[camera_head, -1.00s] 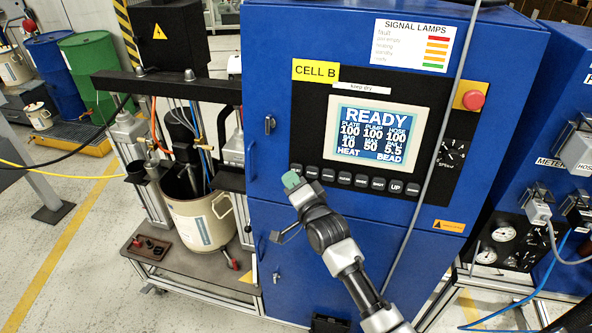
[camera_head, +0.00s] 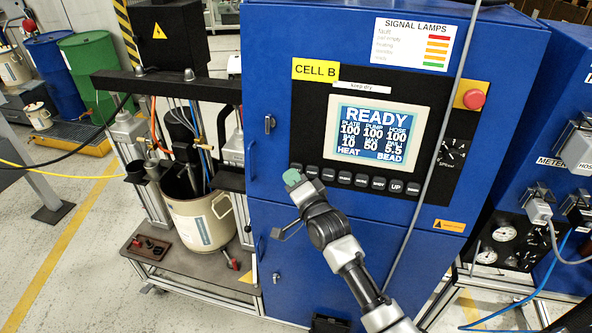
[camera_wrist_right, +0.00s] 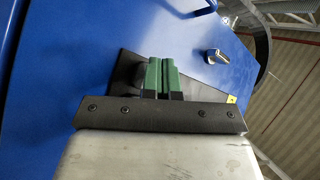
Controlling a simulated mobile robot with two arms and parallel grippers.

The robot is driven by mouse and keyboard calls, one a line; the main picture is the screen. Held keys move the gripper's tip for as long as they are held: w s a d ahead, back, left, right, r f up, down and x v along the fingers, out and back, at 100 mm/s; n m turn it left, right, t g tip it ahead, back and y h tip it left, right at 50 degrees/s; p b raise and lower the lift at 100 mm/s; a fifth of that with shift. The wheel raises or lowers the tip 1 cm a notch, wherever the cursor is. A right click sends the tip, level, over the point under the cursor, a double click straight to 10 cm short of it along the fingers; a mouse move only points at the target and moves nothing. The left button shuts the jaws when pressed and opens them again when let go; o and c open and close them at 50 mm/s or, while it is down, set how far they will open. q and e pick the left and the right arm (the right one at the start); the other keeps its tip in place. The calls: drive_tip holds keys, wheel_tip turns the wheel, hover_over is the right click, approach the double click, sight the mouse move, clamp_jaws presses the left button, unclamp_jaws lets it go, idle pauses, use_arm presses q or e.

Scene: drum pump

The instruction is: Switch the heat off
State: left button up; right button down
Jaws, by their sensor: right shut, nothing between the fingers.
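The blue cell B cabinet (camera_head: 330,245) carries a black panel with a screen (camera_head: 374,133). The screen reads READY, with PLATE 100, PUMP 100, HOSE 100 and the words HEAT and BEAD at the bottom. A row of dark buttons (camera_head: 344,177) runs below it; their labels are mostly too small to read. My right gripper (camera_head: 292,178) is at the row's left end, its green fingertips close beside the leftmost button; contact cannot be told. In the right wrist view its green fingers (camera_wrist_right: 164,78) are together and empty, in front of the black panel. My left gripper is not in view.
A red emergency button (camera_head: 473,99) and a speed dial (camera_head: 452,153) sit at the panel's right. A grey cable hangs across the cabinet front. A drum pump with a cream drum (camera_head: 200,222) stands left. Gauges (camera_head: 504,233) and hoses are at right.

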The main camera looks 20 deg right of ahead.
drive_tip(key=shift+w+d, duration=0.2)
drive_tip(key=shift+w, duration=0.1)
idle(0.7)
idle(0.3)
drive_tip(key=shift+s+a+r+p, duration=0.15)
drive_tip(key=shift+s+a+p, duration=0.3)
drive_tip(key=shift+s, duration=0.25)
drive_tip(key=s+a+p, duration=0.2)
drive_tip(key=s+p, duration=0.1)
drive_tip(key=s, duration=0.1)
drive_tip(key=shift+a+r, duration=0.4)
idle(0.5)
